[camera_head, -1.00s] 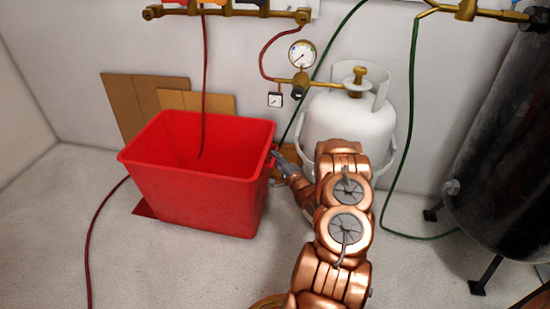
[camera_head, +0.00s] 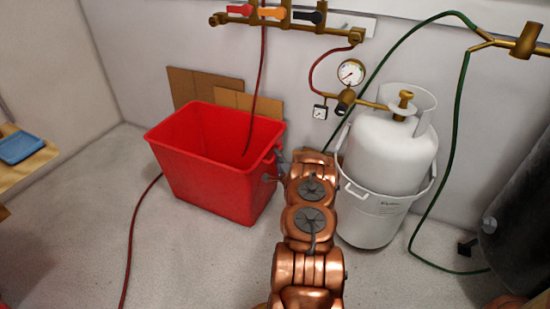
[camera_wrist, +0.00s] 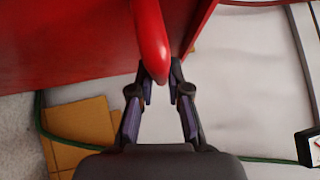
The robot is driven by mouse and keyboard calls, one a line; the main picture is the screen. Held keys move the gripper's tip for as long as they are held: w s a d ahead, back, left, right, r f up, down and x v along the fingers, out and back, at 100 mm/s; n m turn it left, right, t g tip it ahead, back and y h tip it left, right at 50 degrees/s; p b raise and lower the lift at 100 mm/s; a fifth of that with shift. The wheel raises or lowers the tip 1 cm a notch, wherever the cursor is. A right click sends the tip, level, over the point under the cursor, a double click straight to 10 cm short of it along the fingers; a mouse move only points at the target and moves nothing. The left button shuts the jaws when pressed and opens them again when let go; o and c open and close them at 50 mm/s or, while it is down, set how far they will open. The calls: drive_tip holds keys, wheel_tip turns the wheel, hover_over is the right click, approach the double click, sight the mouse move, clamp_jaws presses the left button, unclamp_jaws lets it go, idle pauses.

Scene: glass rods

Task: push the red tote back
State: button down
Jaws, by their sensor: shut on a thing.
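The red tote (camera_head: 215,180) stands upright on the floor at the left of centre in the head view, close to the back wall. It also fills the upper left of the wrist view (camera_wrist: 60,45). My gripper (camera_head: 277,170) is at the tote's right side. In the wrist view, my gripper (camera_wrist: 162,88) has its two fingers on either side of the tote's red handle (camera_wrist: 150,45) and is shut on it. The tote's base and far side are partly hidden.
Cardboard sheets (camera_head: 205,88) lean on the wall behind the tote. A red hose (camera_head: 262,75) hangs into the tote; another (camera_head: 130,235) lies left. A white gas cylinder (camera_head: 390,150) in a white bucket (camera_head: 370,215) stands close right of my arm. A green hose (camera_head: 455,130) hangs further right.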

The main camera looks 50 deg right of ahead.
drive_tip(key=shift+w+a, duration=0.1)
drive_tip(key=shift+w, duration=0.1)
drive_tip(key=c, duration=1.4)
unclamp_jaws()
drive_tip(key=shift+w, duration=0.1)
drive_tip(key=shift+o, duration=1.3)
drive_tip(key=shift+s, duration=0.25)
drive_tip(key=v, duration=1.1)
drive_tip(key=shift+s+a, duration=0.2)
drive_tip(key=shift+s, duration=0.1)
